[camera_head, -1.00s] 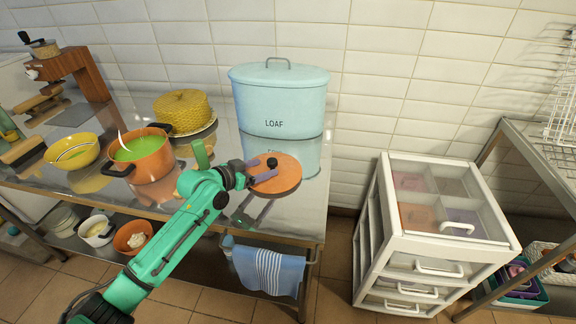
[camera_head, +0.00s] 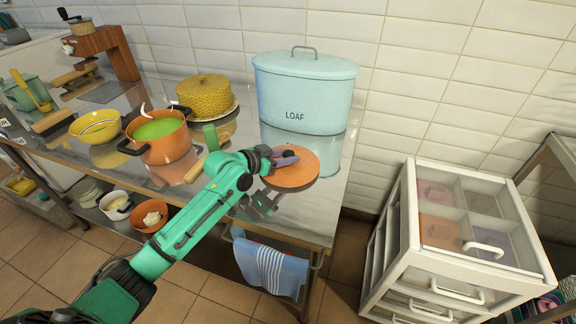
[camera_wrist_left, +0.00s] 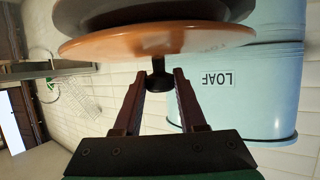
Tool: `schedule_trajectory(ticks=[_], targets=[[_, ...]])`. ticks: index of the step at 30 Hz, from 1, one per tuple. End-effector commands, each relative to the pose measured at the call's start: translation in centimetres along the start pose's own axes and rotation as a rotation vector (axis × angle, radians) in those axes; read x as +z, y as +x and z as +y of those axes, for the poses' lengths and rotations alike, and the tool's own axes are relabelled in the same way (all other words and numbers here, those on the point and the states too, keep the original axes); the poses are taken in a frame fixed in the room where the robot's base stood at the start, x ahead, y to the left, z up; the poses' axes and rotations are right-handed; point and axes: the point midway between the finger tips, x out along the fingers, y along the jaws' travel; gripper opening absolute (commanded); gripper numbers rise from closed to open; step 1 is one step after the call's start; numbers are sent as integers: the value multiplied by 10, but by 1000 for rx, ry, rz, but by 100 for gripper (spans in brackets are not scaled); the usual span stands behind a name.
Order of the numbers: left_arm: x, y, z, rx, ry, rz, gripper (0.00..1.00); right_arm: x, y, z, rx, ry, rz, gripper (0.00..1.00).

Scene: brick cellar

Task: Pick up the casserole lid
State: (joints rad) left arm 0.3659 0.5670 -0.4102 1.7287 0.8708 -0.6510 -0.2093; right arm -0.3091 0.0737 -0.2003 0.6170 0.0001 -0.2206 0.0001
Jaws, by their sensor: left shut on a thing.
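The casserole lid (camera_head: 292,176) is a flat orange disc with a black knob, at the right end of the steel counter in front of the blue loaf bin. My left gripper (camera_head: 287,158) is over the lid, its purple fingers shut on the knob. In the left wrist view, the lid (camera_wrist_left: 140,43) shows edge-on, with its black knob (camera_wrist_left: 158,78) between the fingers. I cannot tell whether the lid touches the counter. The orange casserole (camera_head: 171,149), holding green soup, stands open to the left. My right gripper is not in view.
The loaf bin (camera_head: 304,92) stands close behind the lid. A yellow woven cake cover (camera_head: 207,95) and a yellow bowl (camera_head: 95,126) are farther left. A striped towel (camera_head: 270,268) hangs at the counter's front. A white drawer unit (camera_head: 408,222) stands right, past a floor gap.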

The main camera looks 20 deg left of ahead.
Motion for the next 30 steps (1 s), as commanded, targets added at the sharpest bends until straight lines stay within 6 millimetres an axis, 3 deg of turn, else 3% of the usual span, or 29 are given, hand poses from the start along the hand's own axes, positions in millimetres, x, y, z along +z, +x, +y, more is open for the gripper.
schedule_trajectory(ticks=[8,13,17,27,30], targets=[[3,0,1,3,0,-12,0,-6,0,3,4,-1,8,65],[-16,-7,1,2,3,-7,0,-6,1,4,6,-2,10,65],[-45,-18,0,1,5,-4,0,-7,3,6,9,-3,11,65],[-146,-60,0,-1,4,-1,0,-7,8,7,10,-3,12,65],[-168,-68,0,1,3,-2,0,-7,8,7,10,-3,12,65]])
